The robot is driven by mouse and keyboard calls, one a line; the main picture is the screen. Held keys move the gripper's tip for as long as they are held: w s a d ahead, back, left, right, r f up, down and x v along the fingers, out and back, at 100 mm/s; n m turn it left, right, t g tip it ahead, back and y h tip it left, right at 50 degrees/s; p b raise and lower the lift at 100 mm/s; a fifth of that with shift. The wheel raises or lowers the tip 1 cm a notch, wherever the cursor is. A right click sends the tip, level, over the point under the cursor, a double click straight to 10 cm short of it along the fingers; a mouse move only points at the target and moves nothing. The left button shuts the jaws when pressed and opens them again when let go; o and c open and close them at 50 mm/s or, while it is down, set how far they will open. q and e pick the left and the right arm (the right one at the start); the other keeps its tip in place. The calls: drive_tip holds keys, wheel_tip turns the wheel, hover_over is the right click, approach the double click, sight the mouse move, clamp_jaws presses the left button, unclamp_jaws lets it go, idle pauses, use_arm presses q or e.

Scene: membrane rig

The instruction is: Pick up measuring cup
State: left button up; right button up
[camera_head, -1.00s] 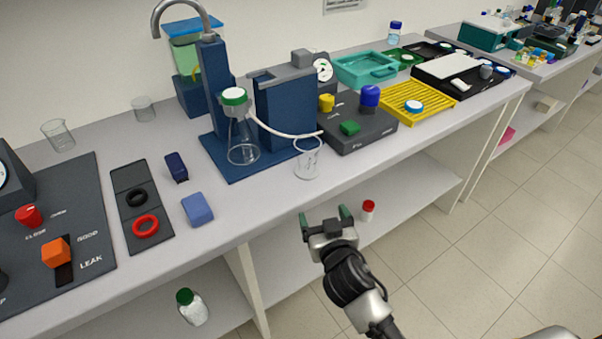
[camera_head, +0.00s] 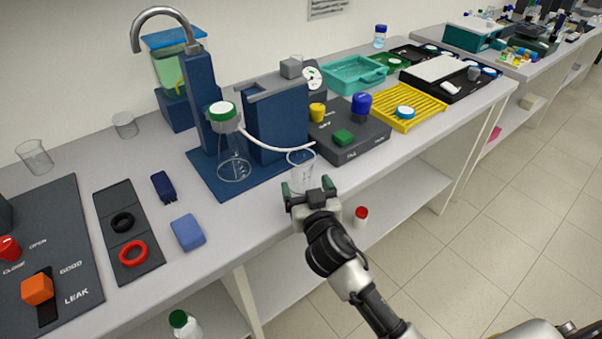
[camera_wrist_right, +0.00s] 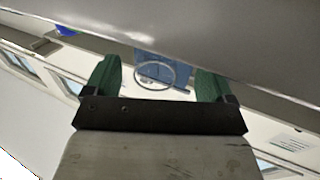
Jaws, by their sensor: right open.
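A clear measuring cup (camera_head: 301,160) stands near the front edge of the bench, in front of the blue rig base. My right gripper (camera_head: 307,186) is open, with green fingertips pointing at the cup from the front. Its fingers overlap the cup's lower part in the head view, and I cannot tell whether they touch it. In the right wrist view, the round rim of the cup (camera_wrist_right: 154,88) shows between the two open fingers (camera_wrist_right: 157,75). My left gripper is not in view.
A conical flask (camera_head: 233,165) with a white-and-green top stands on the blue rig base, left of the cup. A grey box (camera_head: 362,150) with coloured knobs is to the right. A blue block (camera_head: 187,232) lies left near the bench edge. A lower shelf holds a red-capped bottle (camera_head: 361,216).

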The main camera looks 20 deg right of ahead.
sight(304, 179)
drive_tip(key=w, duration=0.3)
drive_tip(key=w+p, duration=0.1)
drive_tip(key=shift+w+d+f, duration=0.2)
drive_tip(key=shift+w+d, duration=0.1)
drive_tip(key=shift+w, duration=0.1)
drive_tip(key=shift+w+f, duration=0.1)
drive_tip(key=shift+w, duration=0.4)
drive_tip(key=c, duration=1)
drive_tip(key=shift+b, duration=0.35)
drive_tip(key=s+b, duration=0.1)
drive_tip(key=s, duration=1.1)
drive_tip(key=s+b, duration=0.1)
drive_tip(key=s, duration=0.5)
drive_tip(key=shift+a+b, duration=0.35)
drive_tip(key=shift+a, duration=0.05)
